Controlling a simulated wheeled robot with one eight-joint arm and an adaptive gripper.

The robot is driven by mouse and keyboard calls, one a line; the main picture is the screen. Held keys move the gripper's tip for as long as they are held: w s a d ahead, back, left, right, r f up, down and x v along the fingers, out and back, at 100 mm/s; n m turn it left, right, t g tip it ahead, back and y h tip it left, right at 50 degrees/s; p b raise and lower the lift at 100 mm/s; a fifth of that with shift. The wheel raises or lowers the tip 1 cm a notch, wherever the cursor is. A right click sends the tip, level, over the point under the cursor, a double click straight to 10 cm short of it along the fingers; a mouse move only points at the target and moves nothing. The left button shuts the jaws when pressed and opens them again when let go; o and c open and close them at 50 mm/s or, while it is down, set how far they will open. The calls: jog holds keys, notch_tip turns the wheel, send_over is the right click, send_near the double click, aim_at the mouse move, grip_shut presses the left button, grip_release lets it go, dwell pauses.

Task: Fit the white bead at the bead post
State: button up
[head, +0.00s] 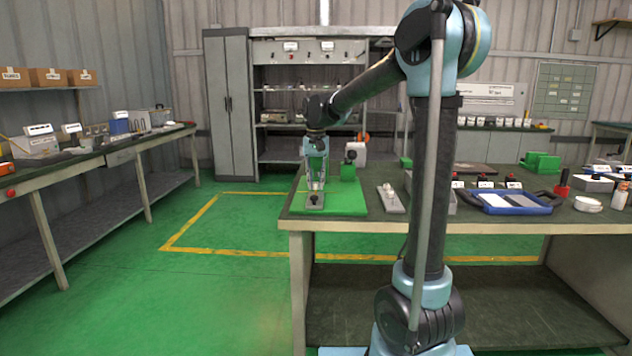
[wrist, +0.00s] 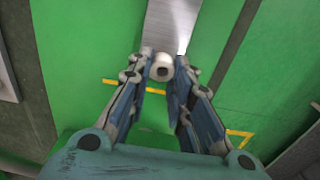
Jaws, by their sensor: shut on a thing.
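My gripper (head: 316,186) points down over the green mat (head: 345,203) at the left end of the workbench. A grey metal strip (wrist: 172,25) shows beyond the bead in the wrist view. I cannot make out the bead post; whether the bead touches anything is unclear.
Farther right are a blue tray (head: 515,202) and a white round dish (head: 588,204). The bench's left edge is close to the mat.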

jog(key=shift+f, duration=1.1)
jog(key=o, duration=0.9)
notch_tip(320, 180, up, 12)
jog(key=shift+w+f, duration=0.1)
